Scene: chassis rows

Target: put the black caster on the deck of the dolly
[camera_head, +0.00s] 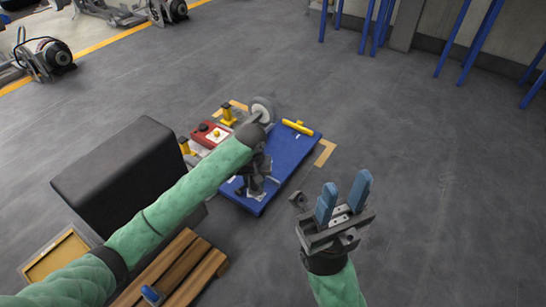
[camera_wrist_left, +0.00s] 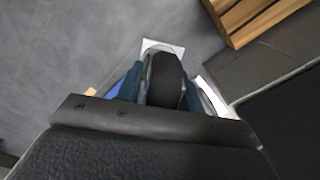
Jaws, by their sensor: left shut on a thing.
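The blue dolly (camera_head: 285,150) lies on the floor at the centre of the head view, with a yellow bar at its far end. My left gripper (camera_head: 254,178) is in front of the deck's near left part. In the left wrist view its fingers (camera_wrist_left: 165,88) are shut on the black caster (camera_wrist_left: 166,78), whose dark wheel shows between them and pale plate edges beside it. In the head view the caster is mostly hidden by the gripper. I cannot tell whether it touches the deck. My right gripper (camera_head: 343,202) is open and empty, right of the dolly.
A grey-wheeled caster (camera_head: 262,108) stands by the dolly's far left corner. A red box (camera_head: 205,136) and yellow parts (camera_head: 228,115) are left of it. A black block (camera_head: 115,170) and a wooden pallet (camera_head: 185,265) are nearer. Floor to the right is clear.

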